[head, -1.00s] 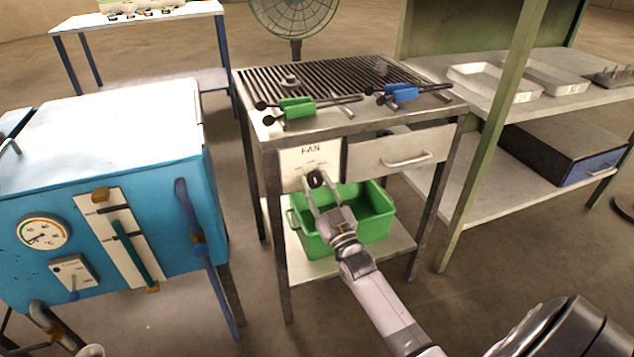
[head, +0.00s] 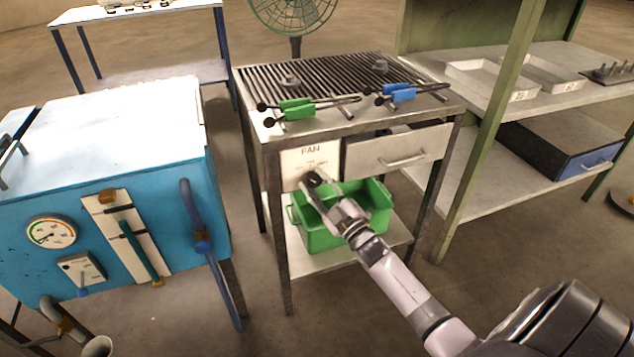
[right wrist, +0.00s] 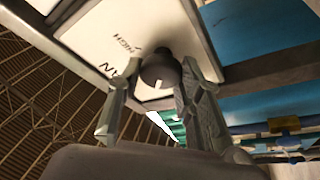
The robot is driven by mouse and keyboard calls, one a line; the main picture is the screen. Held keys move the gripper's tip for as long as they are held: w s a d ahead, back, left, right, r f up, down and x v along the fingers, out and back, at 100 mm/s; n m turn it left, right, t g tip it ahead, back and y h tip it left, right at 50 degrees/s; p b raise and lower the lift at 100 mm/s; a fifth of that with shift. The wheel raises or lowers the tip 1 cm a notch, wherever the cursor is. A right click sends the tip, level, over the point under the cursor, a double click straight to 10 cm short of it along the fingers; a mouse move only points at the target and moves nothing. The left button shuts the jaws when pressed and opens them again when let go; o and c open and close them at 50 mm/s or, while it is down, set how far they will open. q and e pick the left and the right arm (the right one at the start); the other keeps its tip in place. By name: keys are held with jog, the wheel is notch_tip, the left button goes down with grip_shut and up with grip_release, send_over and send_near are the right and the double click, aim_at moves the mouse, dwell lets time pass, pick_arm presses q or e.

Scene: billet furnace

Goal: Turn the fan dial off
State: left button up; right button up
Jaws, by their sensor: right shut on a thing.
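The fan dial (head: 315,178) is a round black knob on a white panel marked FAN (head: 311,154), on the front of the grill-topped table. My right gripper (head: 313,182) is at the dial, its fingers on either side of it. In the right wrist view the dial (right wrist: 161,69) shows a white pointer line and sits between the two fingers of my right gripper (right wrist: 158,78). That gripper is shut on the dial. The word HIGH is legible beside the dial; the other setting words are hidden or too small. My left gripper is out of view.
A green bin (head: 372,205) stands on the shelf below the dial, behind my right arm. A drawer (head: 398,152) is right of the panel. A blue furnace (head: 120,190) stands at the left. A caged fan (head: 293,14) is behind the table.

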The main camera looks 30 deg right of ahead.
dwell(0.3)
jog(key=o, duration=1.2)
jog(key=shift+s+f, duration=0.1)
jog(key=shift+s, duration=0.15)
jog(key=v, duration=1.1)
jog(key=shift+s, duration=0.3)
